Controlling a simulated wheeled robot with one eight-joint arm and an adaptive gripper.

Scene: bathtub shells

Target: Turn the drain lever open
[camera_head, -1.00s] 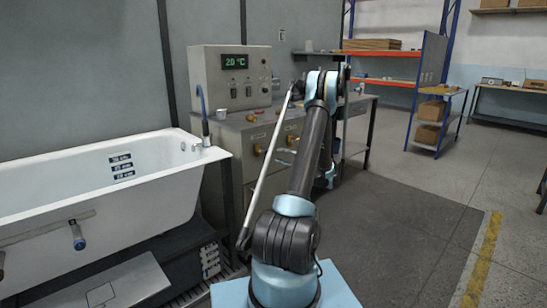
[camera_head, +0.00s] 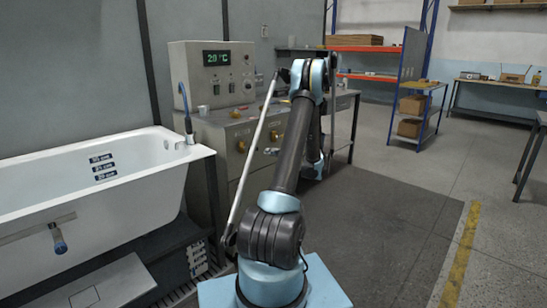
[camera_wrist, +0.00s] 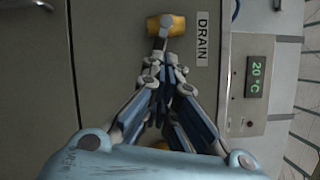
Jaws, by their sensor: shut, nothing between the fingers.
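The drain lever (camera_wrist: 165,24) shows in the wrist view as a yellow body with a grey handle, beside a white DRAIN label (camera_wrist: 202,38) on the grey cabinet front. My gripper (camera_wrist: 157,64) is shut and empty, its fingertips just below the lever in the picture, close to the grey handle. I cannot tell whether they touch. Another yellow part (camera_wrist: 160,145) is mostly hidden behind my gripper. In the head view, the cabinet front (camera_head: 232,165) has yellow fittings, and my arm hides the gripper.
A control box with a green 20 °C display (camera_head: 216,58) stands on the cabinet. The white bathtub (camera_head: 100,195) is at the left, with a blue-tipped fitting (camera_head: 59,240) at its near side. Dark floor (camera_head: 370,220) lies open to the right of my arm.

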